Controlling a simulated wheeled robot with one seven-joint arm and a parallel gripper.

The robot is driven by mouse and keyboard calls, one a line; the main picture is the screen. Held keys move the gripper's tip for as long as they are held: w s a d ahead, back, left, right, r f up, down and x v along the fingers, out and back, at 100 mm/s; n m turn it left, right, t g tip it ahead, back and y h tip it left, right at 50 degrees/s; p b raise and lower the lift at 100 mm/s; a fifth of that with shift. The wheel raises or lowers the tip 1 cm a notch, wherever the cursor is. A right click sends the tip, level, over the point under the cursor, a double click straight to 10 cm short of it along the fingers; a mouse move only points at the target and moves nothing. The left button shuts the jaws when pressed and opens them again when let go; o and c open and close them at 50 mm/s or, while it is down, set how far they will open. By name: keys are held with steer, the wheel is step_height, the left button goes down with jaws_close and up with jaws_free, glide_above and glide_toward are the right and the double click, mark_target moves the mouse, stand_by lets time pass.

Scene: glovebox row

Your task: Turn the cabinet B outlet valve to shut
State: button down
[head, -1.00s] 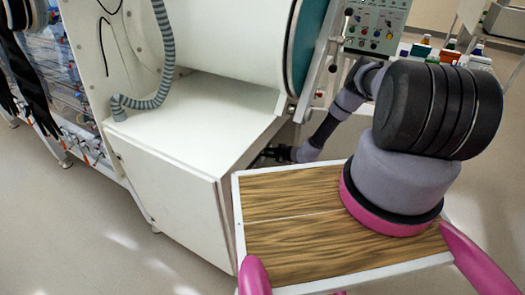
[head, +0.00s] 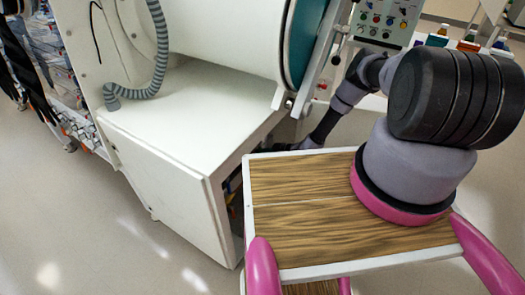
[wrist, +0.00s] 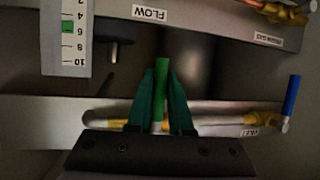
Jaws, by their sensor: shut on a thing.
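A bright green lever handle (wrist: 160,82) stands upright in the middle of the wrist view. My gripper (wrist: 161,95) is shut on it, with one dark green finger on each side. A pipe with yellow fittings (wrist: 205,122) runs across behind the fingers along a pale rail; the lever's base is hidden. In the head view my arm reaches down beside the white cabinet (head: 165,165); the gripper's tips and the lever are hidden there.
A blue lever (wrist: 291,96) stands at the right of the wrist view. A gauge with a scale (wrist: 67,35) hangs at upper left, beside a FLOW label (wrist: 150,13).

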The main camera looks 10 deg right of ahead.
steer(key=shift+s, duration=0.15)
stand_by(0.3)
steer(key=c, duration=0.8)
jaws_free()
steer(key=shift+c, duration=0.2)
steer(key=v, duration=1)
steer(key=shift+d, duration=0.35)
steer(key=shift+s, duration=0.1)
